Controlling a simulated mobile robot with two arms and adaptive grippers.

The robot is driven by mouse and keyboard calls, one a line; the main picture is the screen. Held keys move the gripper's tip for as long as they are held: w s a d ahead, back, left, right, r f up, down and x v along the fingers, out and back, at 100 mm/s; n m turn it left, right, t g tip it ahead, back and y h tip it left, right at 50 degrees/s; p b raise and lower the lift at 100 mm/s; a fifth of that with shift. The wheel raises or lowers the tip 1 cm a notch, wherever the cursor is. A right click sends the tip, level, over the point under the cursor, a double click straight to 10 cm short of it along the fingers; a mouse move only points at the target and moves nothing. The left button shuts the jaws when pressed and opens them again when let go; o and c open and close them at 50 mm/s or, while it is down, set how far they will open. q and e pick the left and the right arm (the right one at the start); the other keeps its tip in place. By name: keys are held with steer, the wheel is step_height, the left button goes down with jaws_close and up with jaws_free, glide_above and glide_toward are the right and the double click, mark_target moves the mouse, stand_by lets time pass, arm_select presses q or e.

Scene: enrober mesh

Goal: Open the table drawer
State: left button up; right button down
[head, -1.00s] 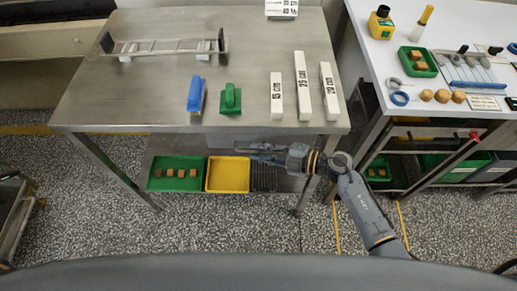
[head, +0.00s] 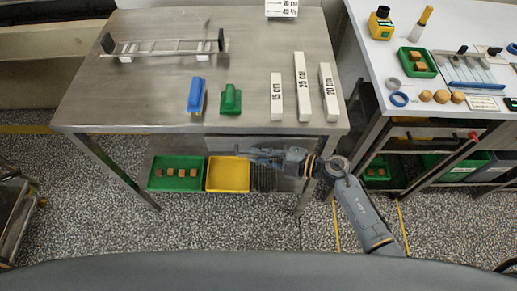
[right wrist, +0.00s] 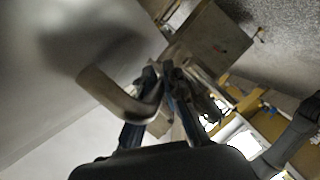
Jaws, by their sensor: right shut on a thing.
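The steel table (head: 150,85) stands in front of me in the head view. Its drawer front (head: 222,141) shows as a narrow grey strip under the tabletop's front edge, partly hidden by my right arm. My right gripper (head: 245,153) is just in front of that strip, reaching in from the right below the tabletop edge. In the right wrist view, a curved metal drawer handle (right wrist: 118,98) runs between the fingers of my right gripper (right wrist: 163,82), which are shut on it. The handle joins a smooth grey metal face. My left gripper is not in view.
Below the drawer are a green tray (head: 152,185) with several brown pieces, a yellow tray (head: 228,176) and a dark rack (head: 264,178). Blue (head: 196,95) and green (head: 231,99) tools and labelled white bars lie on the tabletop. Speckled floor in front is free.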

steer(key=s+p, duration=0.6)
steer(key=s, duration=1.4)
steer(key=shift+s, duration=0.1)
steer(key=c, duration=1.7)
jaws_free()
steer(key=v, duration=1.2)
steer(key=shift+d, duration=0.1)
